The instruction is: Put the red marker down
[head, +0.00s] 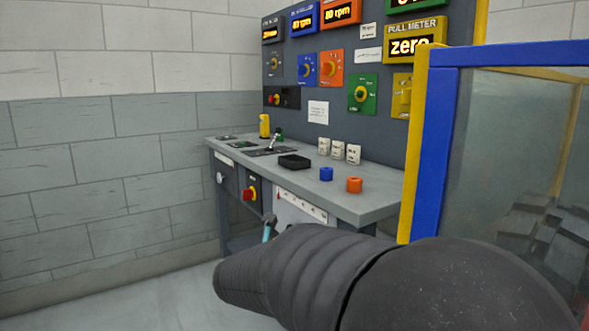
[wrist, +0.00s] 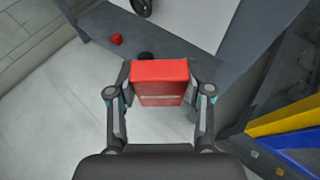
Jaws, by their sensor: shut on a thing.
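The red marker (wrist: 160,72) is a red block, and in the wrist view it sits between the two fingers of my gripper (wrist: 160,84). The gripper is shut on it, with one finger pressed to each side. Pale floor shows below and around the marker, and it appears held up in the air. In the head view my dark arm crosses the lower right. Only a small teal part of my gripper (head: 269,228) shows there, in front of the bench, and the marker is hidden.
A blue-and-yellow framed glass enclosure (head: 424,150) stands at right. The bench top's front right is clear.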

